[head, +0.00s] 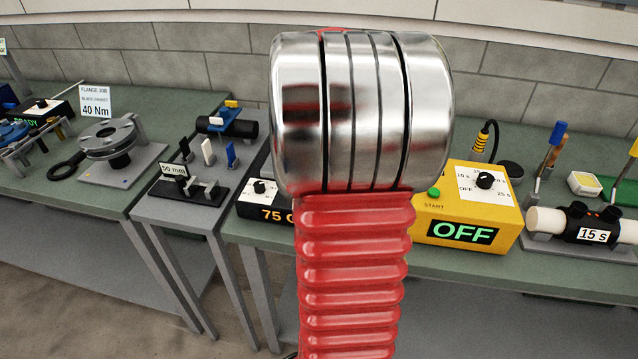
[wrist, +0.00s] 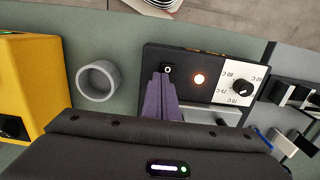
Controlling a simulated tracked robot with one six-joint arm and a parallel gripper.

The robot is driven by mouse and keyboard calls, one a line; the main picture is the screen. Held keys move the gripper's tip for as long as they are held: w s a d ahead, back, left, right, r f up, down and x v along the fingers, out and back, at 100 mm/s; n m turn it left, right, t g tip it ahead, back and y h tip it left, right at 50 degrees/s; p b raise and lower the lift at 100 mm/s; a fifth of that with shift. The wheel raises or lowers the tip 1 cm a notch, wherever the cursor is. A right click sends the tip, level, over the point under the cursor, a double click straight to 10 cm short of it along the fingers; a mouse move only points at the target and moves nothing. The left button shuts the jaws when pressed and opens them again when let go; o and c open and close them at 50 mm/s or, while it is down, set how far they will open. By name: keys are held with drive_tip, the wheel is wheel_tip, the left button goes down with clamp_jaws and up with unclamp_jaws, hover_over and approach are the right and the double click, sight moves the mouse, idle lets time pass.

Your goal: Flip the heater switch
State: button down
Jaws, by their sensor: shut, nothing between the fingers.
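The heater box is a black unit (wrist: 190,58) in the wrist view, with a white dial panel (wrist: 236,84) marked in °C and a black knob (wrist: 243,87). A small lamp (wrist: 199,79) on it glows orange. A small dark switch (wrist: 168,68) with a pale centre sits left of the lamp. My gripper (wrist: 162,76) has purple fingers, closed together and empty, with tips right at the switch; I cannot tell whether they touch it. In the head view the heater box (head: 262,213) reads "75" and is partly hidden behind my arm.
A yellow timer box (head: 465,205) reading OFF stands right of the heater. A grey cup (wrist: 97,82) stands between them. A 50 mm fixture (head: 185,189) is on the left bench, and a 15 s clamp unit (head: 590,225) is at far right.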

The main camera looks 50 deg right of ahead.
drive_tip(key=shift+r, duration=0.1)
wheel_tip(320, 180, up, 14)
idle(0.7)
drive_tip(key=w+a+f+n+t+h, duration=0.1)
drive_tip(key=w+a+n, duration=0.15)
drive_tip(key=a, duration=0.75)
drive_tip(key=w+a+n+t+h, duration=0.1)
drive_tip(key=a+n, duration=0.3)
drive_tip(key=a, duration=0.6)
drive_tip(key=s+a+f+n+t, duration=0.2)
drive_tip(key=a+f+n, duration=0.1)
drive_tip(key=a, duration=0.5)
drive_tip(key=s+a+f+n+t+y, duration=0.1)
drive_tip(key=s+a+f+n, duration=0.1)
drive_tip(key=a, duration=0.5)
drive_tip(key=shift+s+a+f+n+t, duration=0.35)
drive_tip(key=shift+s+f+n+t, duration=0.05)
drive_tip(key=shift+f+n, duration=0.45)
